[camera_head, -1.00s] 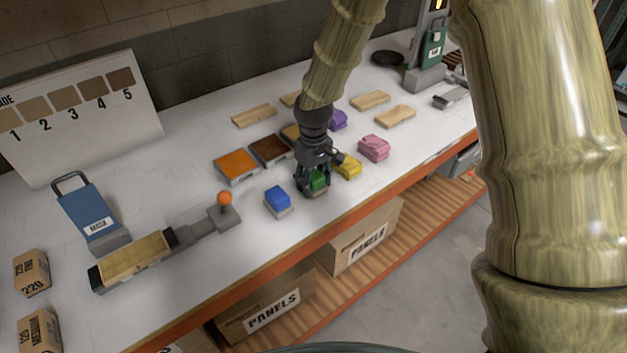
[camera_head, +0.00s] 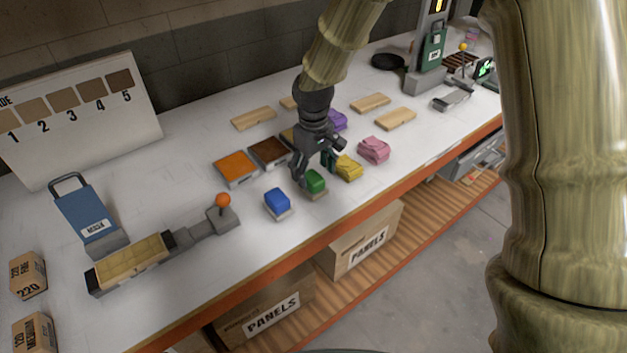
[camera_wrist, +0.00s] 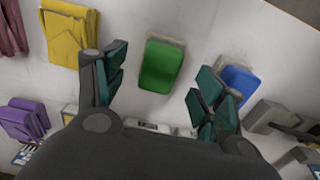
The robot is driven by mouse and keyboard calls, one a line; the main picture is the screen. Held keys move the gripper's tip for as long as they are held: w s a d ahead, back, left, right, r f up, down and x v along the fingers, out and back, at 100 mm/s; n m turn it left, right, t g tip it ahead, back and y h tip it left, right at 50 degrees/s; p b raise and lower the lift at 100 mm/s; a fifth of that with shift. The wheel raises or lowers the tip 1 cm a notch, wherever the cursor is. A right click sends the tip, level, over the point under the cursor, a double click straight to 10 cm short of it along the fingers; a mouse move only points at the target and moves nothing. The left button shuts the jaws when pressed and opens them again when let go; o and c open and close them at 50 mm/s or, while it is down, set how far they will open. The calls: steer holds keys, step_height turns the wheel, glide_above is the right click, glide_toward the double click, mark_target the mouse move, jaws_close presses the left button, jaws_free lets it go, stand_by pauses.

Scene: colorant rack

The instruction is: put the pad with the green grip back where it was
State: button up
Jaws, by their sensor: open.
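The pad with the green grip (camera_head: 315,182) sits on the white bench top, between the blue-gripped pad (camera_head: 277,202) and the yellow one (camera_head: 348,168). My gripper (camera_head: 313,170) is just above and behind it, with its fingers apart. In the wrist view the green grip (camera_wrist: 161,67) lies beyond the open fingertips (camera_wrist: 155,85), with clear white surface on both sides of it. Nothing is held between the fingers. The blue pad (camera_wrist: 238,82) is beyond the right finger, and the yellow one (camera_wrist: 70,35) is beyond the left finger.
Pink (camera_head: 374,150) and purple (camera_head: 338,120) folded pieces lie farther right. Orange (camera_head: 236,167) and brown (camera_head: 269,151) trays stand behind the pads. Light wood pieces (camera_head: 370,102) lie at the back. A sanding block fixture (camera_head: 132,262) with an orange knob (camera_head: 223,200) stands at the left.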

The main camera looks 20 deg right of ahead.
mark_target(313, 177)
step_height(313, 177, up, 8)
steer(key=b, duration=0.1)
steer(key=shift+f, duration=0.25)
stand_by(0.4)
